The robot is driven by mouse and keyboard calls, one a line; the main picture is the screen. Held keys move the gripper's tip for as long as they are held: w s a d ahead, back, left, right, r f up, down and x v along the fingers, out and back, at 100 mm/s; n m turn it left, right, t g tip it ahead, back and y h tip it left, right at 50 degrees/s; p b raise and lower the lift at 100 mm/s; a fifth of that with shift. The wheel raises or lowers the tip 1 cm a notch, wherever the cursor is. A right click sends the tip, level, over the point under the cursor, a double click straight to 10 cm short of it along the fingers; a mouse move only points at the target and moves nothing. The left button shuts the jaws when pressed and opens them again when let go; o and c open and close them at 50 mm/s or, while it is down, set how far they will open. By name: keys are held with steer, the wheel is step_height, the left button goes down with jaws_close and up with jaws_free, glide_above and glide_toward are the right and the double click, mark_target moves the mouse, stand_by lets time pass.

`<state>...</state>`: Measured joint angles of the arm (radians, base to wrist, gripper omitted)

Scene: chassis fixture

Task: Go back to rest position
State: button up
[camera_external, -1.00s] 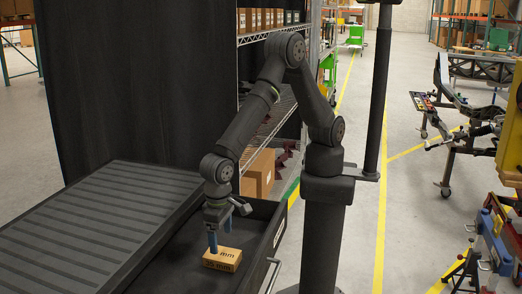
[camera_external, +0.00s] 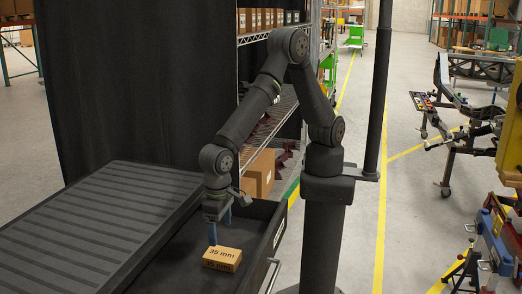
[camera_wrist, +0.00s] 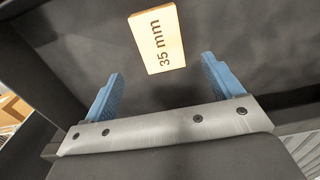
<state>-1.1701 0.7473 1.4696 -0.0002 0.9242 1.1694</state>
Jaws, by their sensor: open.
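My gripper (camera_external: 220,234) is open and empty, with its blue fingers pointing down into the dark tray (camera_external: 262,232). Just below the fingertips a small wooden-coloured box (camera_external: 222,259) marked "35 mm" lies on the tray floor. In the wrist view the box (camera_wrist: 158,42) lies beyond the gap between the two blue fingers (camera_wrist: 162,85), apart from both of them. My arm is bent, with its elbow high and its wrist over the tray.
A ribbed black lid or conveyor surface (camera_external: 95,225) lies left of the tray. A wire shelf with cardboard boxes (camera_external: 260,172) stands behind my arm. A dark vertical post (camera_external: 376,100) stands right of it. A chassis on a fixture (camera_external: 460,110) is at the right, across open floor.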

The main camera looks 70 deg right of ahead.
mark_target(222, 253)
step_height(222, 253, down, 10)
steer(key=shift+f, duration=0.15)
step_height(222, 253, up, 3)
steer(key=shift+f, duration=0.1)
steer(key=shift+r, duration=0.75)
